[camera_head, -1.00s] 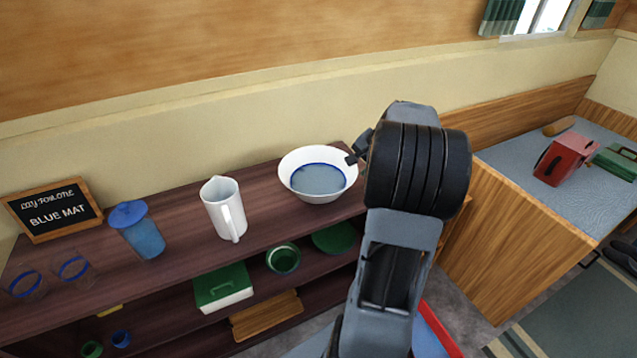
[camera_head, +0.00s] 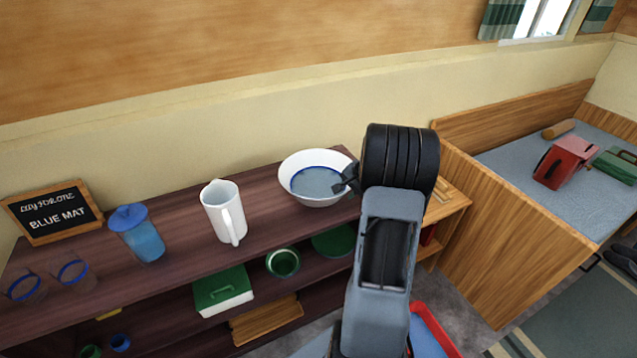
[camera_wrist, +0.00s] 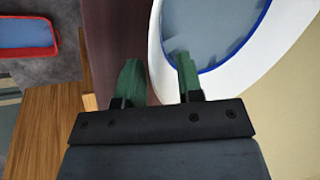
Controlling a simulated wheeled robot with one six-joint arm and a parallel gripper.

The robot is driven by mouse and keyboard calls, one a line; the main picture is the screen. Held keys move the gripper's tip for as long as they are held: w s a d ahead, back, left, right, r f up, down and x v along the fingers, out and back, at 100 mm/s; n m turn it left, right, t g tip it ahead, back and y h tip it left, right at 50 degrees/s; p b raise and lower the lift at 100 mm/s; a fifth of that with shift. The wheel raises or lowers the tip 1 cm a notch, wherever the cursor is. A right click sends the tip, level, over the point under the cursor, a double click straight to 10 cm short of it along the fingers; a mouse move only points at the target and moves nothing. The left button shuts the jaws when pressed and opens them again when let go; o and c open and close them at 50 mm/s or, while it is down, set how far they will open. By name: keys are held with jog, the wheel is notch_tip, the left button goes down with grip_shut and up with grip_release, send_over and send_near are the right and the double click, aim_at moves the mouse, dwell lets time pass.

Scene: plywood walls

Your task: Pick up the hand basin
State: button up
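The hand basin (camera_head: 300,163) is a white bowl with a blue ring and a grey-blue inside, upright on the top of the dark shelf. In the wrist view its white wall (camera_wrist: 157,62) passes between my two fingers. My gripper (camera_wrist: 158,75) is open, with one green finger over the inside of the basin and the other outside the rim. In the head view my gripper (camera_head: 346,180) is at the right side of the basin, partly hidden by my wrist. I cannot tell whether either finger touches the wall.
A white pitcher (camera_head: 223,212) stands left of the basin on the dark shelf (camera_head: 180,240). A blue lidded jar (camera_head: 138,233), clear glasses and a sign (camera_head: 54,211) are further left. The wall (camera_head: 230,130) is close behind. A wooden unit (camera_head: 449,207) stands right.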

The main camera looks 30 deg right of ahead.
jog(key=shift+x, duration=0.85)
grip_shut()
jog(key=shift+r, duration=0.1)
